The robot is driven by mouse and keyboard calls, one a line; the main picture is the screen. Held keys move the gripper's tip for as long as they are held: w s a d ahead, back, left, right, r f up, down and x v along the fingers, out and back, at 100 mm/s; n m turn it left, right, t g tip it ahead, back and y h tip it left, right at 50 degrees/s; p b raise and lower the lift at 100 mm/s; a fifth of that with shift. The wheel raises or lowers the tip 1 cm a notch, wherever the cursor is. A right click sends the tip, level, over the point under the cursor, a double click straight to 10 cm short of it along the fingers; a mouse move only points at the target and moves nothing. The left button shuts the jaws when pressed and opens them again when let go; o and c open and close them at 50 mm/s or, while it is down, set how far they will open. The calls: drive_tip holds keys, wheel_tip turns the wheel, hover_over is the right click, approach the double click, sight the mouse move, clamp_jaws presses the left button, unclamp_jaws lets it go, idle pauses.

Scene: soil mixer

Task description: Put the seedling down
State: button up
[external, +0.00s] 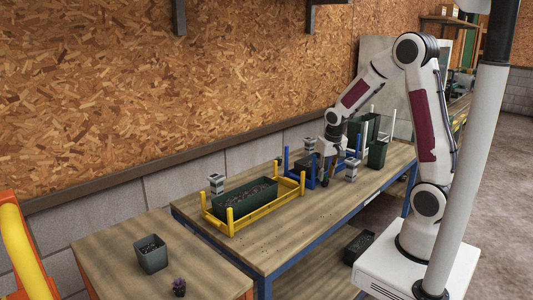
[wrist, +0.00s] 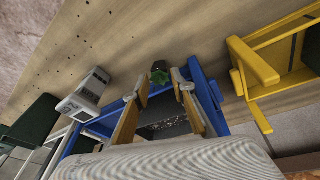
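A small dark pot with a green seedling (wrist: 159,73) shows between and just past the fingertips of my gripper (wrist: 160,82) in the wrist view. The fingers stand apart on either side of it. I cannot tell whether they touch it. In the external view my gripper (external: 325,182) points down at the blue rack (external: 308,178) on the workbench, and the seedling there cannot be made out. Dark soil (wrist: 165,130) shows between the fingers in the wrist view. A purple-leaved seedling (external: 180,287) stands on the near left table.
A yellow rack (external: 269,211) holds a dark green planter with soil (external: 232,203) to the left of my gripper. Grey blocks (external: 351,170) (external: 217,184) stand close by. Dark green bins (external: 377,154) stand behind at right. A grey pot of soil (external: 152,257) stands on the left table.

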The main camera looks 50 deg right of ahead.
sight(327, 190)
drive_tip(key=v, duration=1)
drive_tip(key=shift+s, duration=0.1)
idle(0.5)
drive_tip(key=s+a+r+n+t+y, duration=0.1)
drive_tip(key=s+a+r+n, duration=0.1)
drive_tip(key=s, duration=0.7)
drive_tip(key=s+a+r+n+t+y, duration=0.1)
drive_tip(key=s+a+r+n+t, duration=0.1)
drive_tip(key=s+a+r, duration=0.2)
drive_tip(key=shift+s+a+r, duration=0.4)
drive_tip(key=shift+s+a, duration=1.2)
drive_tip(key=shift+s, duration=1.3)
drive_tip(key=shift+d, duration=0.1)
drive_tip(key=shift+c, duration=0.3)
